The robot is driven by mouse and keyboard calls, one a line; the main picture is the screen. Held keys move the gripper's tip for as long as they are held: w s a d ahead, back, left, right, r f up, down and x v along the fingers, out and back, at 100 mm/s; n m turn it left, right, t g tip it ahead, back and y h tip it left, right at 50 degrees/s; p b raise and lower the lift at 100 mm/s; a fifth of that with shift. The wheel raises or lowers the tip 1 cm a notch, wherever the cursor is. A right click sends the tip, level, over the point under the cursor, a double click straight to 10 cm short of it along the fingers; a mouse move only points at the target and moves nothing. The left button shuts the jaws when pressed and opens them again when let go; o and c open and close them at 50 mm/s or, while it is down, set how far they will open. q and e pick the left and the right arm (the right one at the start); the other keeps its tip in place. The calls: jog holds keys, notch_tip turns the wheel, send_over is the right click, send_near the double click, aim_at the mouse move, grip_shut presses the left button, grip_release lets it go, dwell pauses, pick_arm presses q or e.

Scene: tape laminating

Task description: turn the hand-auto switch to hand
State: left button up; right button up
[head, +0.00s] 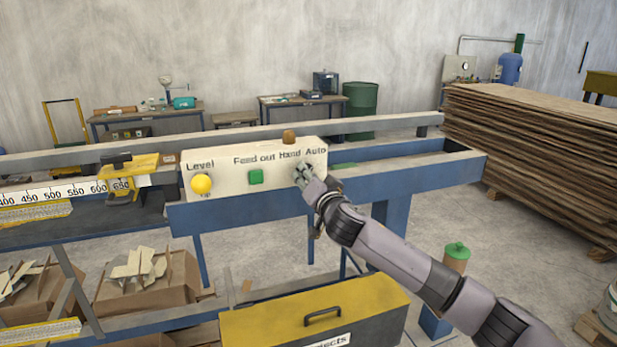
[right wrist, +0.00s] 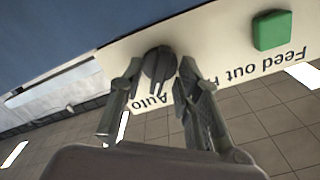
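The hand-auto switch is a dark round knob with a raised grip bar (right wrist: 159,66) on the cream control panel (head: 225,183). The panel's printed words "Hand" and "Auto" show above it in the head view, where my right gripper mostly covers the knob. My right gripper (head: 303,173) is at the switch. In the right wrist view its two fingers (right wrist: 160,72) are apart, one on each side of the knob. I cannot tell whether the fingertips touch it. The grip bar lies roughly along the fingers' direction. My left gripper is in neither view.
Left of the switch on the panel are a green feed-out button (head: 256,177) and a yellow level knob (head: 201,184). A brown knob (head: 289,137) tops the panel. The panel is on a blue machine frame (head: 400,193). Below stands a yellow box (head: 290,312).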

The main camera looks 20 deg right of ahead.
jog(key=shift+c, duration=0.5)
grip_shut()
jog(key=shift+f+n, duration=0.1)
jog(key=shift+n, duration=0.2)
jog(key=n+p, duration=0.3)
jog(key=n, duration=1)
jog(key=shift+n, duration=0.3)
dwell(0.4)
